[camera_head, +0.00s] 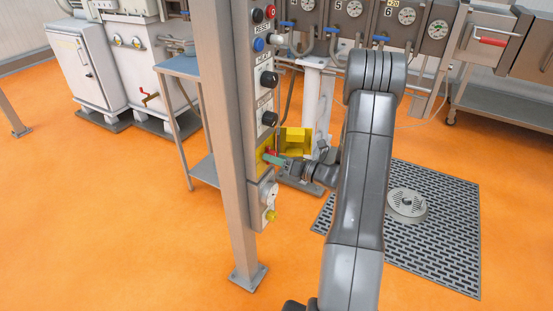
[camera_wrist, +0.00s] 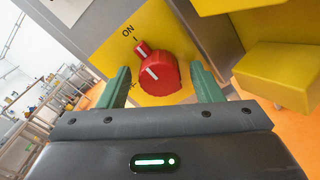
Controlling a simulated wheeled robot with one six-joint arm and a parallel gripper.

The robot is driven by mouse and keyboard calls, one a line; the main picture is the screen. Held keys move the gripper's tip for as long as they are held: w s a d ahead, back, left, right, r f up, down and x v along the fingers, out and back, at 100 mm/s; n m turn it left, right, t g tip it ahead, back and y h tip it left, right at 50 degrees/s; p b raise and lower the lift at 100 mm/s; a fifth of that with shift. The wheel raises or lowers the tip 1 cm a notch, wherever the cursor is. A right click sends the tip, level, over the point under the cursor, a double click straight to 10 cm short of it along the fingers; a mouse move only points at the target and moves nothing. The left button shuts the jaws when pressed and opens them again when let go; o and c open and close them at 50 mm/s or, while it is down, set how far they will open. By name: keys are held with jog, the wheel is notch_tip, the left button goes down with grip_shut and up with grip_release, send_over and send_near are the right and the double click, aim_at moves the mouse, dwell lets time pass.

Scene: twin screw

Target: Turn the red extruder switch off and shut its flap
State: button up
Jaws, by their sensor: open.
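The red extruder switch (camera_wrist: 160,76) sits on a yellow plate (camera_wrist: 110,50); its pointer is turned towards the ON mark in the wrist view. A bit of the red switch (camera_head: 271,152) shows beside the fingers in the head view. My gripper (camera_wrist: 161,84) is open, with one green finger on each side of the switch knob; I cannot tell whether they touch it. The yellow flap (camera_wrist: 278,72) stands open to the right of the switch in the wrist view. The open flap (camera_head: 296,140) also shows in the head view, just above my gripper (camera_head: 274,159).
The switch is on a narrow control column (camera_head: 245,75) with black knobs and buttons above. A socket box (camera_head: 265,200) with a yellow knob is below. A grey post (camera_head: 225,140) stands at the left. A floor grate (camera_head: 430,235) lies at the right.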

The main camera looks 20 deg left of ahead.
jog(key=c, duration=1)
jog(key=shift+f, duration=0.1)
jog(key=n+b, duration=1.7)
jog(key=b, duration=0.1)
jog(key=shift+n+b, duration=0.3)
jog(key=shift+n, duration=0.1)
